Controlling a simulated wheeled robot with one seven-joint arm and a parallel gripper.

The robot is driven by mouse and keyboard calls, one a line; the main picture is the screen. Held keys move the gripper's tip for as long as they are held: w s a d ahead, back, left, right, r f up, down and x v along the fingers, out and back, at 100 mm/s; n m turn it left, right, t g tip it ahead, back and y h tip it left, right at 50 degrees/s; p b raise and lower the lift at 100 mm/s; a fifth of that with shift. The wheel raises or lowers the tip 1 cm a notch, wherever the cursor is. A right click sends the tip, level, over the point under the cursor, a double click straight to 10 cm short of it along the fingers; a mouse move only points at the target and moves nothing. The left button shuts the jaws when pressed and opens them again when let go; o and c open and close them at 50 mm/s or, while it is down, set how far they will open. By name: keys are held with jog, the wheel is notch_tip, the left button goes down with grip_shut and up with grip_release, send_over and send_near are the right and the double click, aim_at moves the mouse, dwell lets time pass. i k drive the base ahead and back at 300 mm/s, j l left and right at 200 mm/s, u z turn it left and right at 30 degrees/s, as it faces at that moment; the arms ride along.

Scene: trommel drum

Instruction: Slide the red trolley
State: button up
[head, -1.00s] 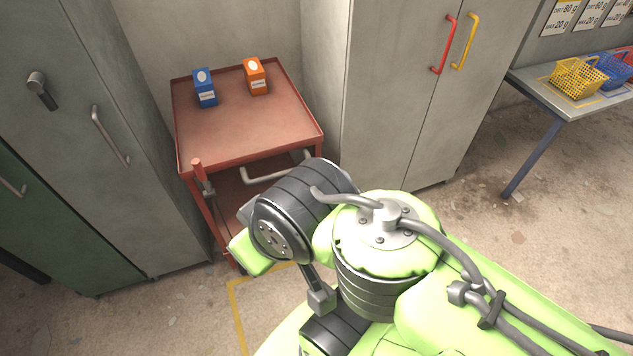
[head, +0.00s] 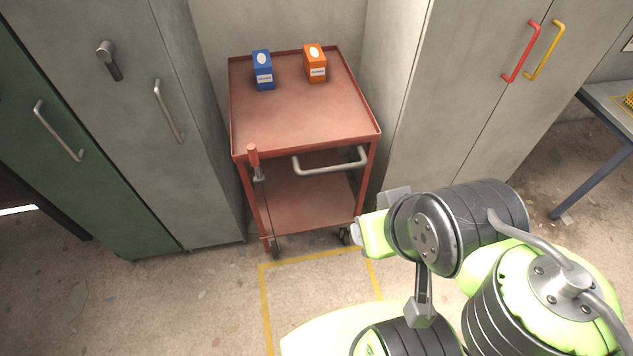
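The red trolley (head: 300,118) stands in the gap between two grey cabinets, with a top tray and a lower shelf. A pale bar handle (head: 331,163) sticks out on its front side, below the top tray. A red-topped lever (head: 253,157) stands at its front left corner. A blue box (head: 263,70) and an orange box (head: 315,63) stand upright on the top tray. My folded green and black arm is at the lower right, in front of the trolley. My gripper's fingers cannot be made out; nothing seen of my arm holds the trolley.
A yellow outline (head: 266,305) marks the floor in front of the trolley. The left grey cabinet (head: 185,60) and a green cabinet (head: 75,180) stand at left. The right cabinet (head: 440,130) has red and yellow handles. A table (head: 610,100) is at far right.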

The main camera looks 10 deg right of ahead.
aim_at(297, 128)
jog(key=i+j, duration=0.35)
jog(key=i, duration=0.2)
jog(key=i+j+z, duration=0.1)
jog(key=i+j, duration=0.2)
jog(key=i, duration=0.25)
